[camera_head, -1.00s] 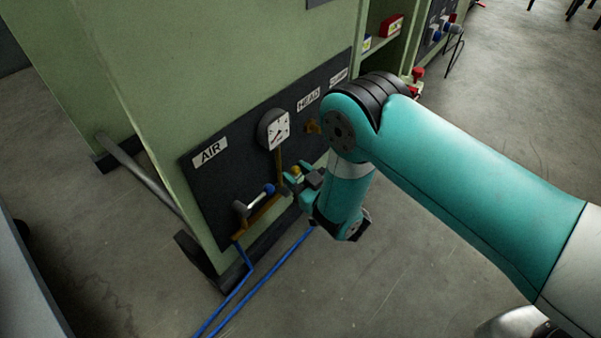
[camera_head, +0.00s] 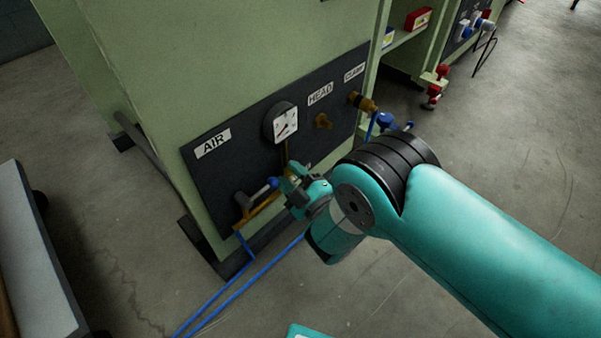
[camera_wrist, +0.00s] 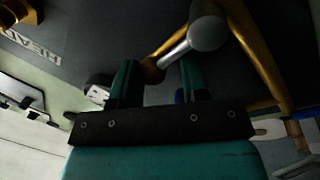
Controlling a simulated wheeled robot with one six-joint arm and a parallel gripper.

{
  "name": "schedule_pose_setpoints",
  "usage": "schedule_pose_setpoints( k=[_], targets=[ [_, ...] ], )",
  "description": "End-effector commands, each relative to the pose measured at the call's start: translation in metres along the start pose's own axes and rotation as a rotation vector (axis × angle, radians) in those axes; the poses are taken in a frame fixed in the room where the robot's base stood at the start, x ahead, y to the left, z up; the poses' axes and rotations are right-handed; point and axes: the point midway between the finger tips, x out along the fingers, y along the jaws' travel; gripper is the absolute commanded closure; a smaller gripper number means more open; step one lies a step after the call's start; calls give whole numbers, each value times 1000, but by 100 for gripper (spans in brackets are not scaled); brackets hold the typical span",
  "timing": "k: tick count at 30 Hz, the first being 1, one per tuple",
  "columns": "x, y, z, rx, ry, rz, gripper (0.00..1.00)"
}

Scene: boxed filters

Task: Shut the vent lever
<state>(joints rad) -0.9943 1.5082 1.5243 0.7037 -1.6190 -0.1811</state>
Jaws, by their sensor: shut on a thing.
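The vent lever (camera_wrist: 182,48) shows in the wrist view as a pale metal rod with a rounded grey end, beside brass pipes. Its other end meets a brownish part between my fingers. My gripper (camera_wrist: 157,75) is shut on it, with the fingers a little apart. In the head view my gripper (camera_head: 286,180) is at the lower part of the dark AIR panel (camera_head: 212,172). A lever with a blue knob (camera_head: 273,183) lies just left of the fingertips. My fingers hide the exact contact, and I cannot tell whether this is the same lever.
A pressure gauge (camera_head: 284,124) is just above my gripper. Brass fitting (camera_head: 322,121) and coupling (camera_head: 362,102) stick out farther right. Blue hoses (camera_head: 235,293) run down to the floor. A grey-topped surface (camera_head: 35,270) stands at left.

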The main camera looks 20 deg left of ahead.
Motion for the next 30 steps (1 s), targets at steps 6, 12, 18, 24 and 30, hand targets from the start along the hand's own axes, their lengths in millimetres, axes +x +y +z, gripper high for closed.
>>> schedule_pose_setpoints(
  k=[6, 12, 18, 24, 30],
  targets=[
    [-2, -4, 6, -173, 12, 1, 100],
    [-2, -6, 6, -279, 30, 4, 100],
    [-2, -7, 6, -339, 41, 5, 100],
    [-2, -7, 6, -360, 45, 6, 100],
    [-2, -6, 6, -362, 46, 6, 100]
  ],
)
